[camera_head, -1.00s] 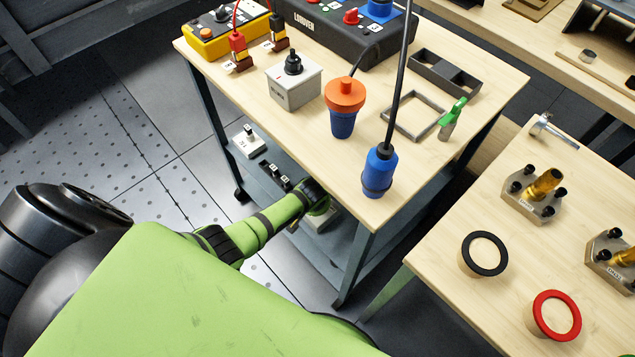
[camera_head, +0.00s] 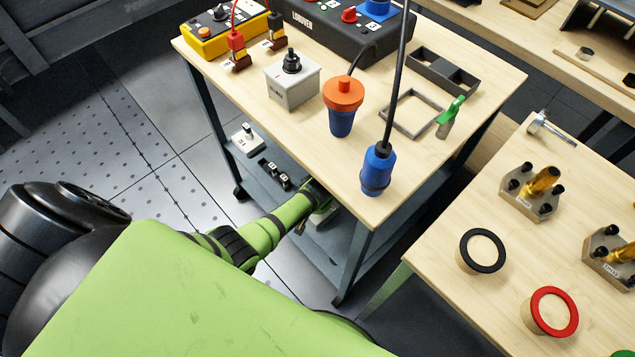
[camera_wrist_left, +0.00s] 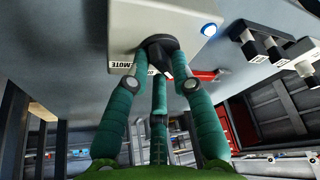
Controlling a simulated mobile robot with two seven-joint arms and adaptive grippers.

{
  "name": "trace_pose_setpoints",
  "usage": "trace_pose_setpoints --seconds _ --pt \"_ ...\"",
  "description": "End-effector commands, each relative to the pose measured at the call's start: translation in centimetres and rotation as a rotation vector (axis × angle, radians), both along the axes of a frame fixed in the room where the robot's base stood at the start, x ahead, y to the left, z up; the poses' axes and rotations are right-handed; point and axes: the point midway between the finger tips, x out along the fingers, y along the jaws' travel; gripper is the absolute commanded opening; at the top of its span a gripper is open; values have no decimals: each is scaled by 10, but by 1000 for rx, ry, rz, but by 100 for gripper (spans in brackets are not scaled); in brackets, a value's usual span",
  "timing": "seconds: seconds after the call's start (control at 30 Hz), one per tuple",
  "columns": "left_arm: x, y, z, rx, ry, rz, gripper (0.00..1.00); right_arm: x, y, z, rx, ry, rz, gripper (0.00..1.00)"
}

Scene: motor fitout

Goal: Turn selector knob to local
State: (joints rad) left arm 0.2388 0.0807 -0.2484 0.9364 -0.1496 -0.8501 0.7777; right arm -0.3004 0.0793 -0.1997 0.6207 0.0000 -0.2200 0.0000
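In the head view my left arm (camera_head: 262,232) reaches under the cart's top to the lower shelf, where the box (camera_head: 323,216) is only partly visible. My right gripper is out of view.
The cart top (camera_head: 290,130) overhangs the arm, with a cart leg (camera_head: 357,262) close by. Another switch box (camera_head: 248,139) and a black block (camera_head: 273,173) stand on the lower shelf. A second table (camera_head: 440,235) with rings and fixtures is at the right.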

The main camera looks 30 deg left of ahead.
Motion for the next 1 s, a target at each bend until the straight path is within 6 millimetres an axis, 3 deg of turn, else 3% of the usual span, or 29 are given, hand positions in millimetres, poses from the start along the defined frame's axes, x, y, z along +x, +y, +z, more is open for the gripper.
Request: trace_pose_setpoints --seconds 0.47,1.0 --pt "-2 -1 6 0 -2 -1 29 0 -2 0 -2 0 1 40" --pt "-22 -11 62 0 -2 -1 29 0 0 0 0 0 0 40"
